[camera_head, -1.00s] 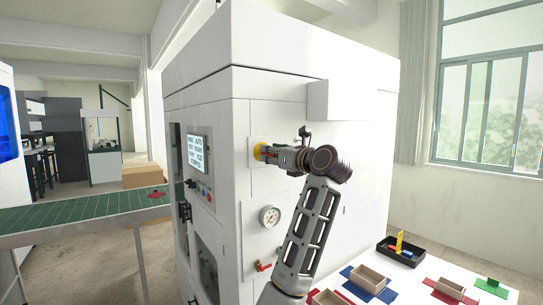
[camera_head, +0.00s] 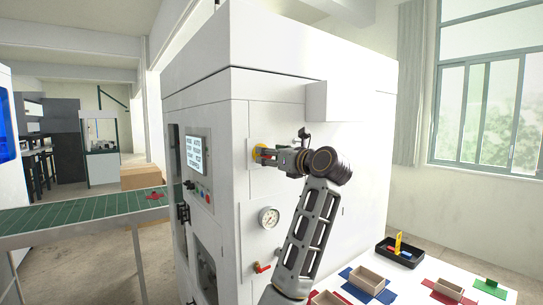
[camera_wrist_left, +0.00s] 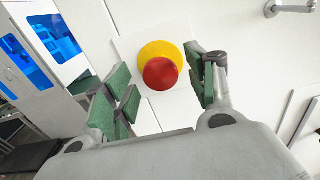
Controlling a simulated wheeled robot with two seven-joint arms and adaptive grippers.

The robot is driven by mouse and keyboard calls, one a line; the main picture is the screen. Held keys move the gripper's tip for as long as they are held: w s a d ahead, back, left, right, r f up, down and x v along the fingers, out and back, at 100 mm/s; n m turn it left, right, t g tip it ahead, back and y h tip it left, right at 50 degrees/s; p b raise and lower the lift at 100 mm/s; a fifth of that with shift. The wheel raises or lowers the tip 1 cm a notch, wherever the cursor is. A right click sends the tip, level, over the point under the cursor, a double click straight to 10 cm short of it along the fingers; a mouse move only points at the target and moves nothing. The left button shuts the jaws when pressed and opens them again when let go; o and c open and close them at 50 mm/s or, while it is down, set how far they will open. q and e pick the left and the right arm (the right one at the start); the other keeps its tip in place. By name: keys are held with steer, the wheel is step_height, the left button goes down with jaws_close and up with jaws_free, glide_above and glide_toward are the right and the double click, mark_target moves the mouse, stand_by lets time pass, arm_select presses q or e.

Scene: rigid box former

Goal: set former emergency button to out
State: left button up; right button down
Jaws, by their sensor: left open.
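The former's emergency button (camera_wrist_left: 160,73) is a round red knob on a yellow ring, set on a pale plate on the machine's white wall. In the head view its yellow ring (camera_head: 256,152) shows at the left end of my left gripper (camera_head: 268,155), which largely covers the red knob. In the left wrist view my left gripper (camera_wrist_left: 162,92) is open, with one green-padded finger on each side of the button. I see gaps between the fingers and the red knob. My right gripper is not in view.
The white former (camera_head: 280,95) carries a screen panel (camera_head: 197,152), a pressure gauge (camera_head: 268,218) and a red-handled valve (camera_head: 262,268) below the button. A box-shaped housing (camera_head: 345,101) juts out at upper right. A green conveyor (camera_head: 85,211) stands left, and a white table with small trays lower right.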

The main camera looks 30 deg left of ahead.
arm_select(q)
steer(key=v, duration=1.2)
steer(key=shift+a, duration=0.2)
stand_by(0.6)
